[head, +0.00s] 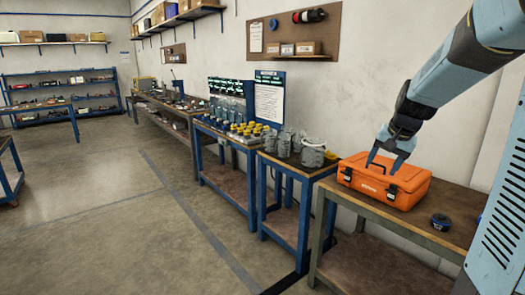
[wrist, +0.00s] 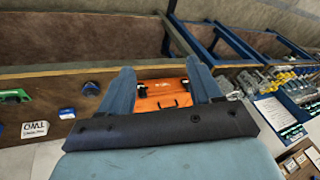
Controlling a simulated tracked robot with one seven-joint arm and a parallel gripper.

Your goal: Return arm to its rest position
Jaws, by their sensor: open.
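My gripper (head: 383,165) is at the end of my arm, which reaches in from the upper right of the head view. Its fingers are open and point down just above and in front of the orange toolbox (head: 393,182). The fingertips overlap the toolbox lid in the head view; I cannot tell if they touch it. In the wrist view the two fingers (wrist: 160,88) stand apart, with the orange toolbox (wrist: 163,90) between and beyond them. Nothing shows held between them. The toolbox is closed and sits on a wooden-topped bench (head: 460,212).
A dark blue round object (head: 441,221) lies on the bench right of the toolbox. Left of it, a blue-framed table holds grey parts (head: 312,152), and another holds yellow-capped items (head: 250,130). A pegboard (head: 293,34) hangs on the wall. The floor (head: 90,200) at left is clear.

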